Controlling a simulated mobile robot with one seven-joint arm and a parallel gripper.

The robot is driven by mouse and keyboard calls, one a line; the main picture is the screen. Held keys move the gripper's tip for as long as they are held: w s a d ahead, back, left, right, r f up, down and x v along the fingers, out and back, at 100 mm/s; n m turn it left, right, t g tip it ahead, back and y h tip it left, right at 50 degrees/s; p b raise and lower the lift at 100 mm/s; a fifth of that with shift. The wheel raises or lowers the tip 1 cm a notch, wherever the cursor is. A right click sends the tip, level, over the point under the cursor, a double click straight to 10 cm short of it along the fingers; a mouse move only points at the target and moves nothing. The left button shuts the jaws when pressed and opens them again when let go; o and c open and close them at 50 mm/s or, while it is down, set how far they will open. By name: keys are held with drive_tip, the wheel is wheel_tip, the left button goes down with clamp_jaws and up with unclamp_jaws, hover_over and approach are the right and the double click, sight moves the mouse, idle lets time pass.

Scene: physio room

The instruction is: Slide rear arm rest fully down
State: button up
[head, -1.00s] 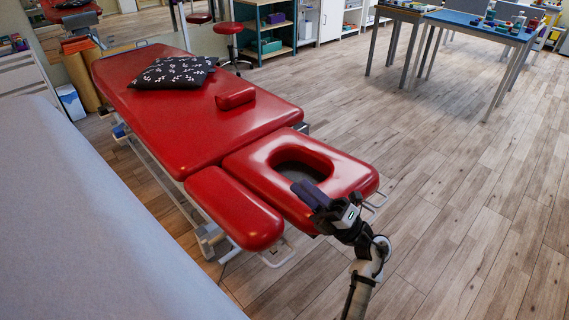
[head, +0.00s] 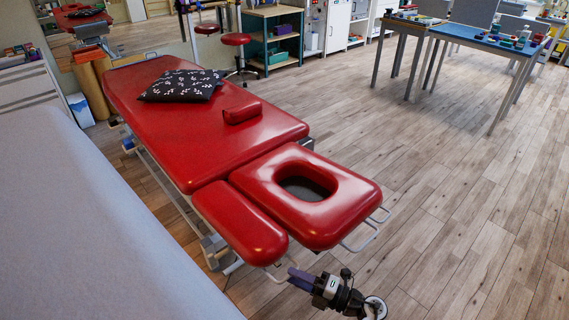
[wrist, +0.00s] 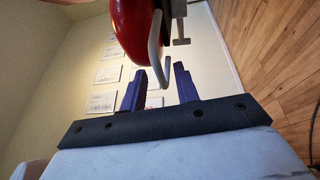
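The red padded arm rest (head: 240,222) lies along the left side of the face-hole head section (head: 345,205) of the red treatment table. No second arm rest can be made out on the far side. A thin metal handle sticks out under the arm rest's near end; the wrist view shows this bent bar (wrist: 155,55) below the red pad (wrist: 130,30). My gripper (head: 293,277) is at that near end, low beside the handle. In the wrist view its two blue fingers (wrist: 160,75) are apart, with the bar's lower end between them. Contact cannot be told.
A white-covered couch (head: 80,220) fills the left front. A patterned pillow (head: 182,86) and small red bolster (head: 242,113) lie on the table. Another metal handle (head: 365,235) sticks out from the head section. The wooden floor (head: 450,190) to the right is clear.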

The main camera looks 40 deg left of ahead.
drive_tip(key=shift+p+x, duration=0.4)
drive_tip(key=shift+x, duration=1.6)
clamp_jaws()
